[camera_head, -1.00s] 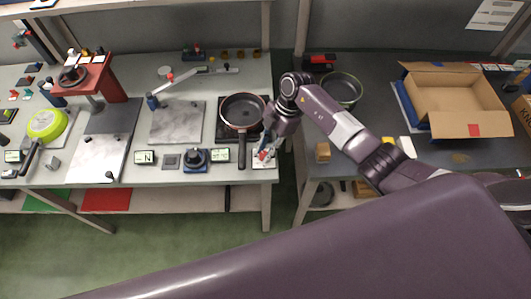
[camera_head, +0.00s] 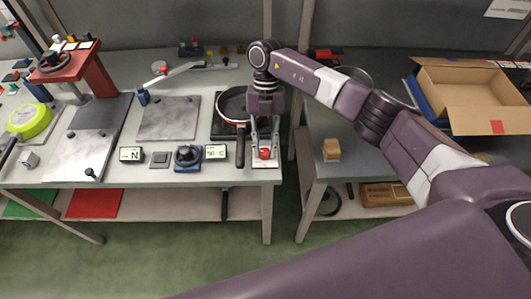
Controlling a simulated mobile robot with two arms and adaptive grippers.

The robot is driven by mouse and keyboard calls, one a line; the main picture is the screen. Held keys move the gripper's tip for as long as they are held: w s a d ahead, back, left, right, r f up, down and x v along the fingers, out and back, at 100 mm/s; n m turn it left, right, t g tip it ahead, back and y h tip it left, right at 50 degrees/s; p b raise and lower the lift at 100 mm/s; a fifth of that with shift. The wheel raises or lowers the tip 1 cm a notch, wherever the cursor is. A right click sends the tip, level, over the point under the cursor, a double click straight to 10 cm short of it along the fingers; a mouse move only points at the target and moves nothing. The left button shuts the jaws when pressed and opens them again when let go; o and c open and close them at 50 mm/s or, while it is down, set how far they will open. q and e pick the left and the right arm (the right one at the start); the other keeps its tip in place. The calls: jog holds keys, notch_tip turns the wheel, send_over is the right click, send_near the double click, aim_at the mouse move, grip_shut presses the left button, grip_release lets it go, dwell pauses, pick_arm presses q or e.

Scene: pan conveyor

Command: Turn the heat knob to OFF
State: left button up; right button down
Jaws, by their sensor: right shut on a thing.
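A red knob (camera_head: 265,154) sits on a small pale plate (camera_head: 263,165) at the front right corner of the left table. I take it for the heat knob; its markings are too small to read. My right gripper (camera_head: 265,148) points down over it, with its fingers on either side, shut on the red knob. The fingers and wrist partly hide the knob and plate. My left gripper is not in view.
A dark pan (camera_head: 233,104) stands just left of my right wrist, its handle (camera_head: 240,148) pointing to the front. A dark round dial on a blue base (camera_head: 187,157) and small displays (camera_head: 215,152) lie further left. A cardboard box (camera_head: 470,95) stands on the right table.

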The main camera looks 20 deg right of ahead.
jog(key=n+h+b, duration=0.1)
jog(key=n+b, duration=0.1)
jog(key=n+h+b, duration=0.1)
jog(key=n+b, duration=0.2)
jog(key=shift+a+f+n, duration=0.15)
jog(key=shift+f+n, duration=0.05)
jog(key=shift+n, duration=0.1)
jog(key=shift+a+r+n+h+b, duration=0.1)
jog(key=shift+n+h+b, duration=0.35)
jog(key=shift+n+b, duration=0.5)
jog(key=shift+a+r+n+h+b, duration=0.1)
jog(key=shift+n+h+b, duration=0.45)
jog(key=shift+n, duration=0.6)
jog(key=shift+t, duration=0.3)
jog(key=shift+d, duration=0.1)
jog(key=c, duration=1.7)
grip_release()
jog(key=shift+o, duration=0.2)
jog(key=shift+r, duration=0.1)
jog(key=v, duration=1.2)
